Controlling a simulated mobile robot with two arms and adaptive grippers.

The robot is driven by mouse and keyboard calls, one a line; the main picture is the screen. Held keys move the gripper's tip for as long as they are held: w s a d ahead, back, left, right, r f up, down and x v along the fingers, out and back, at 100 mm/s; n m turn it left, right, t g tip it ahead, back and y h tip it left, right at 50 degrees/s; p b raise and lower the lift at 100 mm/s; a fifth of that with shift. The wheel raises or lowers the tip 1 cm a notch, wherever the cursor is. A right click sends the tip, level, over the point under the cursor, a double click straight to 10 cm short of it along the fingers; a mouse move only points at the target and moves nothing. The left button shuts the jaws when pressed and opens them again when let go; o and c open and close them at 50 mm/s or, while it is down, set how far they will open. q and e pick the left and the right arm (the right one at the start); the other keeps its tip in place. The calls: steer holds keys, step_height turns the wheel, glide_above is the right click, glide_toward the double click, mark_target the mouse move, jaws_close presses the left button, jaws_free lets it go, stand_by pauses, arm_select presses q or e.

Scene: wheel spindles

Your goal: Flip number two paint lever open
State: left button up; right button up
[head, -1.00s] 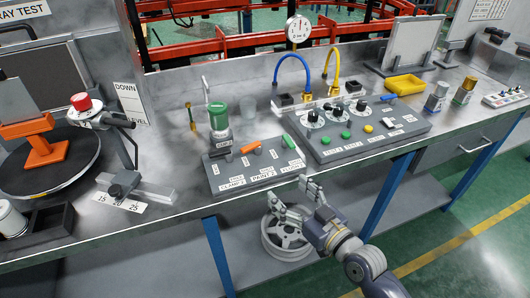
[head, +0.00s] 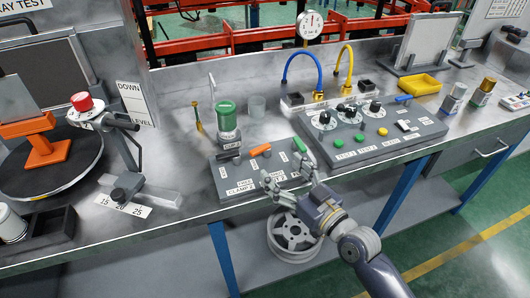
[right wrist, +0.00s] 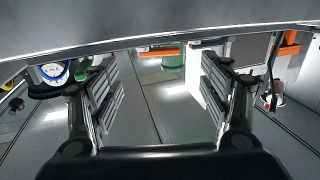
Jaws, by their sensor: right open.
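My left gripper is not in view.
A larger grey control panel (head: 350,152) with dials and coloured buttons stands just right of the gripper. Blue and yellow hoses rise behind it. A wheel (head: 292,236) lies below the bench edge. A clamp slide (head: 126,187) is at the left.

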mark_target(262, 152)
steer(key=x, duration=0.7)
steer(key=shift+w+a, duration=0.2)
steer(key=shift+w, duration=0.15)
steer(key=shift+c, duration=0.6)
